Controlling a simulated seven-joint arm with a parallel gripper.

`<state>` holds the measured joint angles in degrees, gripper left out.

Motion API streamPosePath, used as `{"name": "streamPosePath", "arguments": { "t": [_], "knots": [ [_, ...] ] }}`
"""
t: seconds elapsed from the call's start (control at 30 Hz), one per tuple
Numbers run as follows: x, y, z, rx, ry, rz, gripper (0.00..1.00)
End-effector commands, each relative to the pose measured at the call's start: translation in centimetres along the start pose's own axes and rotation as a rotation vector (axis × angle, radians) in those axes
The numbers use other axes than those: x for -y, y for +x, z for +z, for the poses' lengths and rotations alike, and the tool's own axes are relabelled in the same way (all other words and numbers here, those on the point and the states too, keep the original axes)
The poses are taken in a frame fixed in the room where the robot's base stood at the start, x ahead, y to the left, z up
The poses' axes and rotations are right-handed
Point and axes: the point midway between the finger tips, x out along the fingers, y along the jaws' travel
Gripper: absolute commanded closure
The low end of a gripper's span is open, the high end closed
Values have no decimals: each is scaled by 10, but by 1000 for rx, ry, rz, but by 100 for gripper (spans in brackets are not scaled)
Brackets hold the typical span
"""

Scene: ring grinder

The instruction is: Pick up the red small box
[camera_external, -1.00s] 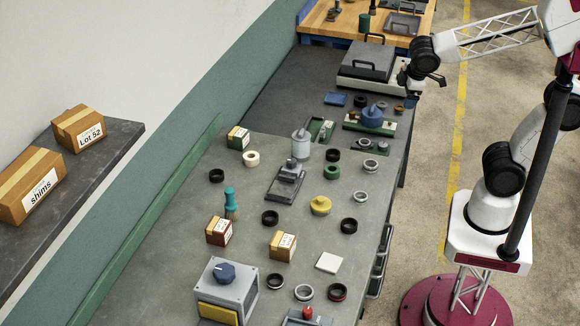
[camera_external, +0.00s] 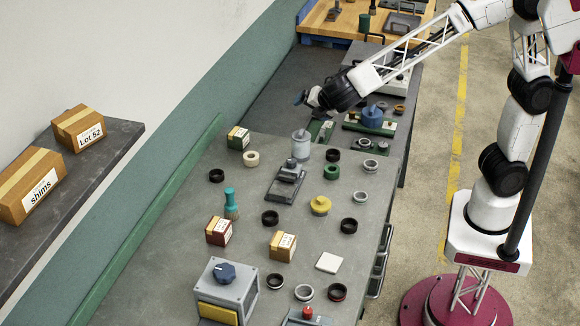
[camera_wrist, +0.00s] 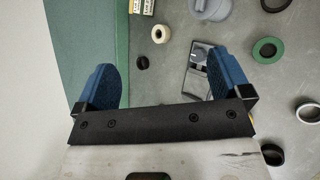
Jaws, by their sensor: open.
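The red small box (camera_external: 219,231) stands on the grey bench in the external view, left of a tan box and below a teal-handled tool. It has dark red sides, a tan top and a white label. It does not show in the wrist view. My gripper (camera_external: 301,97) is above the far part of the bench, well away from the red box and nothing in its jaws. In the wrist view its two blue fingers (camera_wrist: 164,84) are spread apart, with the bench below them.
Around the red box stand the teal-handled tool (camera_external: 231,205), a tan box (camera_external: 282,246), a black ring (camera_external: 270,218) and a grey box with a blue knob (camera_external: 227,286). A green-sided box (camera_external: 238,138) stands farther back. A wall is at the left.

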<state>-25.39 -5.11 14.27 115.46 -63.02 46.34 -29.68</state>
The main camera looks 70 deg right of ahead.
Motion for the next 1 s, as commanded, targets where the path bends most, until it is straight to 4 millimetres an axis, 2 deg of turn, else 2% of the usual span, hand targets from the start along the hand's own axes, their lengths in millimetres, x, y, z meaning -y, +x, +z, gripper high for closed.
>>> {"name": "streamPosePath", "arguments": {
  "t": [0.03,0.2,0.37,0.5,0.7,0.8,0.9,1.0],
  "knots": [
    [-11,2,-19,0,-60,28,4],
    [-46,8,-79,7,-273,132,4],
    [-74,10,-142,18,-470,234,4],
    [-93,8,-201,31,-642,326,4],
    [-110,3,-290,55,-881,460,4],
    [-114,-2,-329,69,-980,520,4],
    [-116,-6,-358,81,-1054,566,4],
    [-117,-9,-378,89,-1102,597,4]
  ]
}}
